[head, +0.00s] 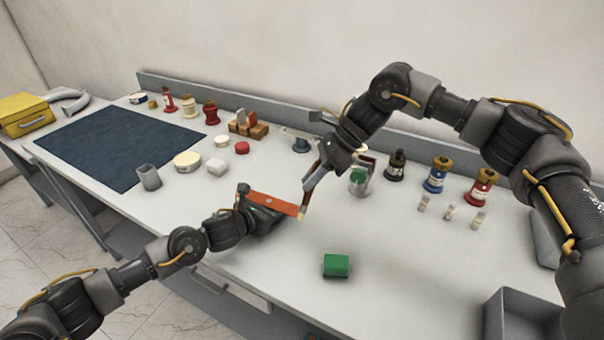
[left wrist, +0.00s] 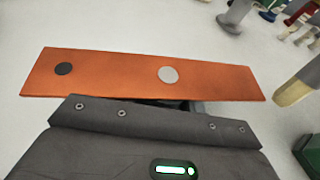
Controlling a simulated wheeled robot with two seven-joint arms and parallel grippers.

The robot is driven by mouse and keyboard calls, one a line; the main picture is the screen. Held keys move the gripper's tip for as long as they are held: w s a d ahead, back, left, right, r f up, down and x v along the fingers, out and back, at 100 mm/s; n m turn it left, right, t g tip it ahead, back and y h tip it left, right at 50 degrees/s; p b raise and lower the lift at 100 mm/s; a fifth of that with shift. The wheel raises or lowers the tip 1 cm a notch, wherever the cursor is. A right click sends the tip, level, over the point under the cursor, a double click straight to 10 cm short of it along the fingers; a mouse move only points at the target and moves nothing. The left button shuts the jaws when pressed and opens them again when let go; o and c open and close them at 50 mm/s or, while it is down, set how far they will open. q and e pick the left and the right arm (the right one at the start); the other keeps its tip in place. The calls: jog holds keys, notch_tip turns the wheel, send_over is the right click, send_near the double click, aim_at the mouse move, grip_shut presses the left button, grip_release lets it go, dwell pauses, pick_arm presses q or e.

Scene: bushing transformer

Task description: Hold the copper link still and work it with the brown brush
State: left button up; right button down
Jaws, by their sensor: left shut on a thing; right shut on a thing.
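The copper link (head: 275,202) is a flat orange bar with a dark spot and a pale spot on its face. My left gripper (head: 258,208) is shut on it and holds it above the table; the link (left wrist: 115,75) spans the left wrist view. My right gripper (head: 325,160) is shut on the brown brush (head: 313,181), which slants downward. Its pale bristles (left wrist: 292,92) are just beyond the link's right end, with a small gap in the left wrist view. The grip on the brush is partly hidden.
A green block (head: 336,265) lies on the table in front. Several bottles (head: 437,175) and small vials (head: 449,212) stand to the right. A dark blue mat (head: 110,150) covers the left part. A grey bin (head: 515,315) is at the lower right.

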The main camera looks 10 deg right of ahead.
jog(key=shift+s+d+f, duration=0.2)
jog(key=shift+s+d, duration=0.05)
jog(key=shift+d, duration=0.2)
jog(key=shift+r, duration=4.3)
jog(key=shift+w+a, duration=0.2)
jog(key=shift+w, duration=0.55)
jog(key=shift+w+a, duration=0.1)
jog(key=shift+w, duration=0.35)
